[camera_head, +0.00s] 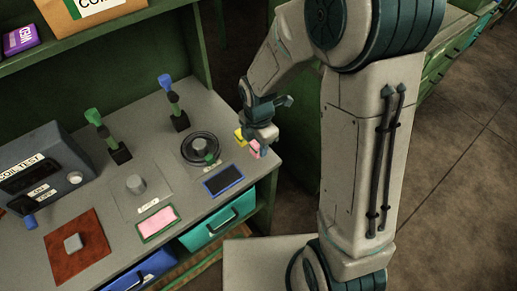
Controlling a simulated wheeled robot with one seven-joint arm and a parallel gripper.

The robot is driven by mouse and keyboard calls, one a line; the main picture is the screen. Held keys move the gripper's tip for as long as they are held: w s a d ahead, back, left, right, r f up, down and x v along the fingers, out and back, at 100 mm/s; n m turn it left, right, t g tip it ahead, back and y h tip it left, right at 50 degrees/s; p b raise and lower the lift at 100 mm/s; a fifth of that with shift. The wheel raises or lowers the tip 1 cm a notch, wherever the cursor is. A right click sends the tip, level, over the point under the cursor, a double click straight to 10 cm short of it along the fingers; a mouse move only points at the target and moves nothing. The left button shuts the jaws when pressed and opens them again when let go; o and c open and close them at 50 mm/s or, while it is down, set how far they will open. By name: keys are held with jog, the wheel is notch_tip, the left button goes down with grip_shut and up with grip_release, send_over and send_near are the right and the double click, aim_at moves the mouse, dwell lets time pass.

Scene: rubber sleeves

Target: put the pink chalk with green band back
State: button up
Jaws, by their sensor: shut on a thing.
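My gripper (252,142) hangs above the right end of the grey bench, right of the black ring. It is shut on a small pink piece (255,147), seen at the fingertips with a bluish patch beside it. The piece is too small to tell whether it has a green band. A yellow patch shows at the left side of the gripper. A pink pad with a green border (157,221) lies at the bench's front edge. A dark pad with a blue border (223,180) lies to its right, nearer the gripper.
A black ring (201,136) with a green-topped knob lies behind the dark pad. Green-topped (92,116) and blue-topped (165,80) upright stands rise further back. A coil test box (45,165) and a red-brown mat (90,262) are at left. A teal drawer (232,210) sits below the bench front.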

aim_at(258, 151)
jog(key=shift+f, duration=1.55)
jog(key=shift+f, duration=0.15)
jog(key=o, duration=1)
